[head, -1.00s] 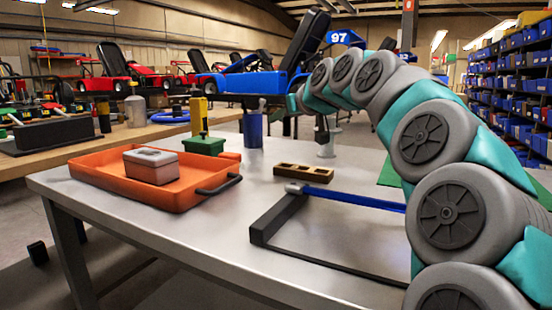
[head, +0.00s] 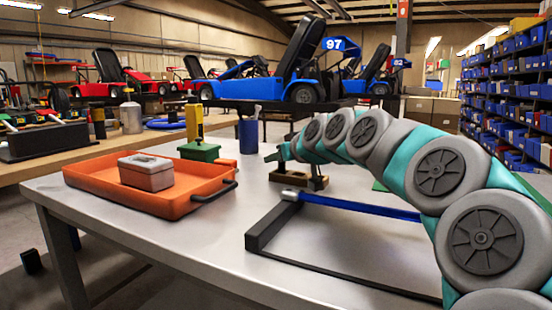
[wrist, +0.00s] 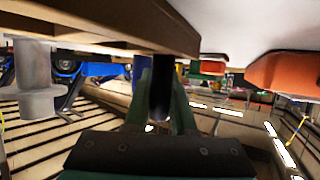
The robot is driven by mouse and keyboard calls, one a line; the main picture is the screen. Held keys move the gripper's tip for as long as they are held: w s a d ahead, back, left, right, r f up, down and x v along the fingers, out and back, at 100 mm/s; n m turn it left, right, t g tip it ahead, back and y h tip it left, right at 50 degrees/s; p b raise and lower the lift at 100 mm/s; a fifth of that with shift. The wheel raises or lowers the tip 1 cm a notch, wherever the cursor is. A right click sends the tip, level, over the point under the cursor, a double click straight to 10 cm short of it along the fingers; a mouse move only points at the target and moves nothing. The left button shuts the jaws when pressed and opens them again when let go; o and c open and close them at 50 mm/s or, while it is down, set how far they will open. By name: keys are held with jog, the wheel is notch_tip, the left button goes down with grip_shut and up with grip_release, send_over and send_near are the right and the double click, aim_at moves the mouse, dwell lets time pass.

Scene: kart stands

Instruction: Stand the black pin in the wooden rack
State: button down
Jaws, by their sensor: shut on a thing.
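The wooden rack (head: 318,184) lies on the grey table behind the blue-barred frame, partly hidden by my arm in the head view. In the wrist view, which is upside down, the rack (wrist: 90,22) fills the upper left. My gripper (wrist: 160,92) is shut on the black pin (wrist: 161,98), which shows dark between the two green fingers. The pin's far end meets the rack's edge in the picture and is hidden there; I cannot tell whether it is in a hole. In the head view the pin is not clear.
An orange tray (head: 100,180) with a grey box (head: 146,172) is at the left. A green block (head: 200,151) and a blue cup (head: 249,136) stand behind it. The frame with the blue bar (head: 360,207) lies in front of the rack.

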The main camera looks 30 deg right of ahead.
jog(key=shift+f, duration=0.1)
jog(key=c, duration=1.2)
grip_release()
jog(key=shift+f, duration=0.1)
jog(key=o, duration=0.4)
jog(key=shift+o, duration=0.2)
jog(key=shift+r, duration=0.2)
jog(key=shift+s+r, duration=0.1)
jog(key=v, duration=1.1)
jog(key=shift+b, duration=0.35)
jog(key=shift+s+r, duration=0.1)
jog(key=shift+s, duration=0.35)
